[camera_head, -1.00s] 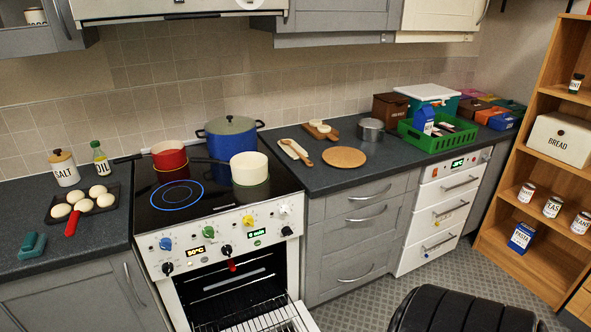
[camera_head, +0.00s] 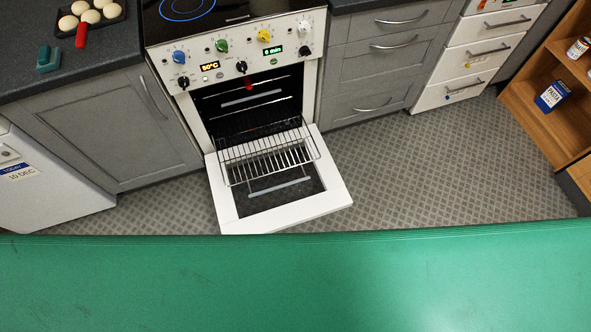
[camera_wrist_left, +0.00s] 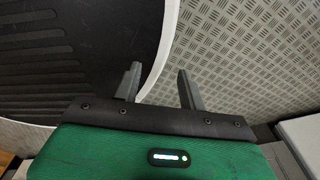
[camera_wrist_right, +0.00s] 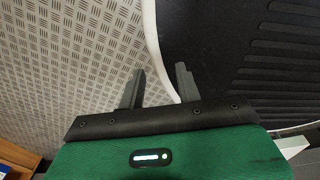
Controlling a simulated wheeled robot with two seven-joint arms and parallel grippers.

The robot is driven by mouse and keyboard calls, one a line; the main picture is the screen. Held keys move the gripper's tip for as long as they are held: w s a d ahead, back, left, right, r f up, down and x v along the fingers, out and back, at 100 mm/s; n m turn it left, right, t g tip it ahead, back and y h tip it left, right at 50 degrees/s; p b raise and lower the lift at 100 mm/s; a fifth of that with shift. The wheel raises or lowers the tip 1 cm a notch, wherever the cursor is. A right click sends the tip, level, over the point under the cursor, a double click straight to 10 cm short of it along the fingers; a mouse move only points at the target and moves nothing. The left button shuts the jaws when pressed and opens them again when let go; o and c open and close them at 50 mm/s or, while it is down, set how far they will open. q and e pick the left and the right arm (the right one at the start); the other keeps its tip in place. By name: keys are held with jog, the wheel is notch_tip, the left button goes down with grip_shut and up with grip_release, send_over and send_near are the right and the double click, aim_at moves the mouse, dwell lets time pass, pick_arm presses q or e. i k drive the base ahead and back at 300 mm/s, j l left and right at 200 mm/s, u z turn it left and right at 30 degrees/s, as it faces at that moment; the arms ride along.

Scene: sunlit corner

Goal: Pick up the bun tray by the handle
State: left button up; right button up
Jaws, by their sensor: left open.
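The bun tray (camera_head: 66,27) is dark and holds several pale buns (camera_head: 89,16). It sits on the dark counter at the top left of the head view, partly cut off by the frame's top edge. Its red handle (camera_head: 81,36) points toward the counter's front edge. My left gripper (camera_wrist_left: 158,85) shows only in its own wrist view, open and empty above the floor. My right gripper (camera_wrist_right: 160,84) shows only in its own wrist view, with its fingers apart and nothing between them. Neither gripper is near the tray.
A teal object (camera_head: 48,58) lies on the counter beside the tray. The oven door (camera_head: 318,190) is open and low, with a wire rack (camera_head: 265,155) pulled out above it. A white appliance (camera_head: 50,195) stands at the left. The patterned floor (camera_head: 420,165) is clear at right.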

aim_at(79, 17)
jog(key=j+z, duration=0.4)
jog(key=j, duration=0.15)
jog(key=j+z, duration=0.35)
jog(key=j, duration=0.25)
